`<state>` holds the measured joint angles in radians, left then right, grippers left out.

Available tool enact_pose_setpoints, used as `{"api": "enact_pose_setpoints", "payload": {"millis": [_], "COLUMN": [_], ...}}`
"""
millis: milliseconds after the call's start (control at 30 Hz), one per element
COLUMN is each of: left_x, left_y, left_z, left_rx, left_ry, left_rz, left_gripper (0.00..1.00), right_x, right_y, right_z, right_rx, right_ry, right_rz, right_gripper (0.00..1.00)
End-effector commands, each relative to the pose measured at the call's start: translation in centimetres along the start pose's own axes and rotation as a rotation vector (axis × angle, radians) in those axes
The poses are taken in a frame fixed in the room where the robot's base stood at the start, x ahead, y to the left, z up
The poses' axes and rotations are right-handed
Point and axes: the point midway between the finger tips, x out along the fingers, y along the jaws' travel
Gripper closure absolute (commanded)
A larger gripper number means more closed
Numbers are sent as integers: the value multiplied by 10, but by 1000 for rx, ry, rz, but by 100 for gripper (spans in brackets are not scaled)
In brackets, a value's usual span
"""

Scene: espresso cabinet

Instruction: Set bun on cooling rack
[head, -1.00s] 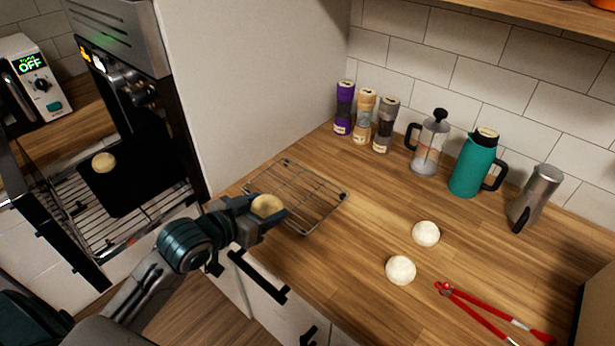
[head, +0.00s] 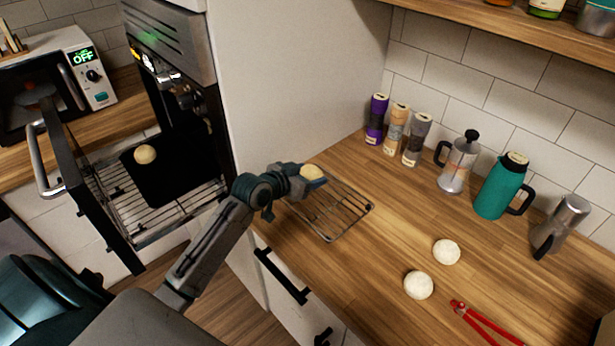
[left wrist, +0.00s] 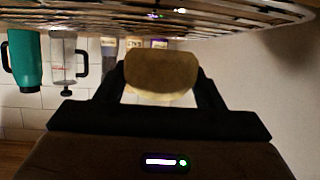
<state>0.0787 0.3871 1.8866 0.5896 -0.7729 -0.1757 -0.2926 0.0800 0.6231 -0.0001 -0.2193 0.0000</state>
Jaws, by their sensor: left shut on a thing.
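My left gripper (head: 312,179) is shut on a golden-topped bun (head: 311,171) over the back left part of the cooling rack. In the left wrist view, the bun (left wrist: 161,72) sits between the two dark fingers. The wire cooling rack (head: 338,222) lies on the wooden counter and is otherwise empty. Its wires (left wrist: 200,22) run close along the top of the left wrist view. I cannot tell whether the bun touches the rack. Another bun (head: 145,154) lies on the dark tray (head: 172,178) in the open oven. My right gripper is not in view.
Two pale dough balls (head: 446,251) (head: 418,285) and red tongs (head: 478,322) lie on the counter. The tall cabinet side (head: 285,85) rises behind the rack.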

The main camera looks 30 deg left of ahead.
Motion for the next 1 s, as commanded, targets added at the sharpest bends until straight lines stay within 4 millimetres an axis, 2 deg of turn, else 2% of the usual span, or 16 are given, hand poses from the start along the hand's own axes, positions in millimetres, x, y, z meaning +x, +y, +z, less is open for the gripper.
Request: {"api": "enact_pose_setpoints", "payload": {"millis": [33, 167, 500, 533, 633, 1000], "left_x": [2, 6, 8, 8, 8, 5], "left_y": [0, 0, 0, 0, 0, 0], "left_z": [5, 16, 20, 20, 19, 16], "left_rx": [-3, -1, 0, 0, 0, 2], "left_ry": [-3, -1, 1, 1, 1, 0], "left_rz": [0, 0, -1, -1, -1, -1], "left_gripper": [61, 61, 61, 36, 17, 17], "right_x": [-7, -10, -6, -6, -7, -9], "right_y": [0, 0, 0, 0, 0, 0], "right_z": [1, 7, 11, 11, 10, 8], "right_rx": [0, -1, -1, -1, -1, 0], "right_ry": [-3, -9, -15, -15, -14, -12], "right_rz": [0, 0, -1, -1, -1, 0], "right_gripper": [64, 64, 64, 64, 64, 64]}}
